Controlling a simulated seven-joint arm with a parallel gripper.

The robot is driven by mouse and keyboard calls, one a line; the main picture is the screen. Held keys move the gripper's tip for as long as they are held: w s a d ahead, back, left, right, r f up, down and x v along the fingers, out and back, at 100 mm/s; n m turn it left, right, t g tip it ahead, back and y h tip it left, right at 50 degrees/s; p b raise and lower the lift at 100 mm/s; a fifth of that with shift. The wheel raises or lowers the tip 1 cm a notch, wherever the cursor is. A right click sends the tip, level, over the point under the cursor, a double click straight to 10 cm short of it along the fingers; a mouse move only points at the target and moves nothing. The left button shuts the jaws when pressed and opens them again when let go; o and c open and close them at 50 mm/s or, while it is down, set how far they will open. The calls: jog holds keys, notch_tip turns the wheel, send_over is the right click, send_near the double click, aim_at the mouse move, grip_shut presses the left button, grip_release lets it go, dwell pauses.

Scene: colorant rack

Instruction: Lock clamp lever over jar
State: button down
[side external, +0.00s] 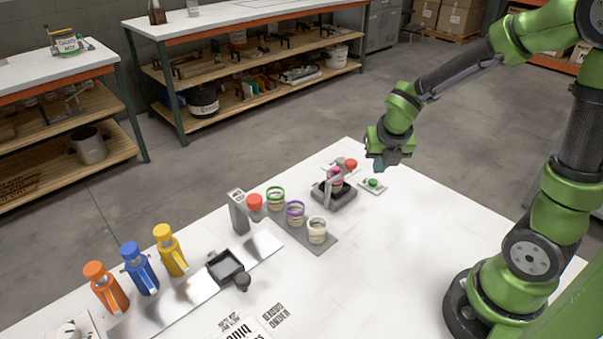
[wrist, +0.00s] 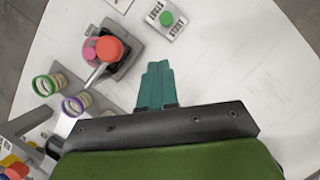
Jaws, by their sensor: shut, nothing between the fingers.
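The clamp stand with its dark grey base (side external: 345,197) is near the back corner of the white table, and its base also shows in the wrist view (wrist: 128,58). A jar with a pink top (side external: 334,173) sits in it, and the pink shows in the wrist view (wrist: 90,55). The clamp lever's red ball knob (side external: 351,164) stands above the base, beside the pink top, and it looks large in the wrist view (wrist: 109,48). I cannot tell the lever's exact angle. My gripper (side external: 377,167), with teal fingers (wrist: 157,68), is shut and empty, apart from the knob, to its right.
A small plate with a green button (side external: 373,183) lies right of the clamp. Jars with green (side external: 276,191), purple (side external: 295,208) and white (side external: 317,224) rims stand on a grey strip. The table's right side is clear.

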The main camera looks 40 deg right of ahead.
jog(key=s+r, duration=0.3)
jog(key=r, duration=0.6)
jog(key=shift+s+d+r, duration=0.15)
jog(key=shift+s, duration=0.1)
